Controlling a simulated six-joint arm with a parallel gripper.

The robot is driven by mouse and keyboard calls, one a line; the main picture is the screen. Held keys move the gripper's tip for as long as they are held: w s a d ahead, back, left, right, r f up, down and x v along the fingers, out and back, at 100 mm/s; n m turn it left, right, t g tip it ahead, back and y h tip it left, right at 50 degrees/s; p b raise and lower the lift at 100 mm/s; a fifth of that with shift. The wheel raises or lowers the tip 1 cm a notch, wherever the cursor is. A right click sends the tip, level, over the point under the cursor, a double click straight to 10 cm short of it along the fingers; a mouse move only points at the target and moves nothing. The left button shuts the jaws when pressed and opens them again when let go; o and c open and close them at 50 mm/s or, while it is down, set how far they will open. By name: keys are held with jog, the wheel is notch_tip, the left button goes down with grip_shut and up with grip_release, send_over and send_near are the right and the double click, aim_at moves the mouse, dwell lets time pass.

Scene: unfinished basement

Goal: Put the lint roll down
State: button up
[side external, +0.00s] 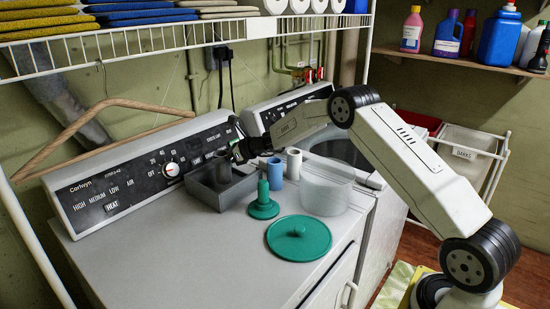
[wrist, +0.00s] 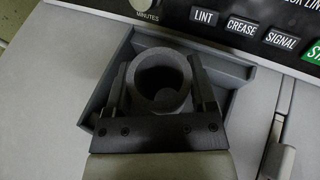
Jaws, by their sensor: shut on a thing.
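The lint roll is a dark grey hollow tube (side external: 222,167), upright. In the wrist view the roll (wrist: 147,88) sits between the two fingers of my gripper (wrist: 163,82), which are shut on it. In the side view my gripper (side external: 236,155) reaches it from the right. The roll is inside the outline of a dark grey open tray (side external: 222,201), with its top above the rim. The tray (wrist: 238,103) also shows around the fingers in the wrist view. I cannot tell whether the roll's bottom touches the tray floor.
Right of the tray stand a green spindle on a round base (side external: 263,208), a blue roll (side external: 276,169), a white roll (side external: 293,164) and a clear tub (side external: 325,192). A green lid (side external: 299,245) lies in front. The control panel (side external: 130,178) rises behind. The front-left machine top is clear.

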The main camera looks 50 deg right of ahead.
jog(key=shift+f, duration=0.4)
jog(key=shift+f, duration=0.6)
jog(key=o, duration=1.3)
jog(key=shift+r, duration=0.1)
jog(key=v, duration=1.2)
jog(key=shift+r, duration=0.45)
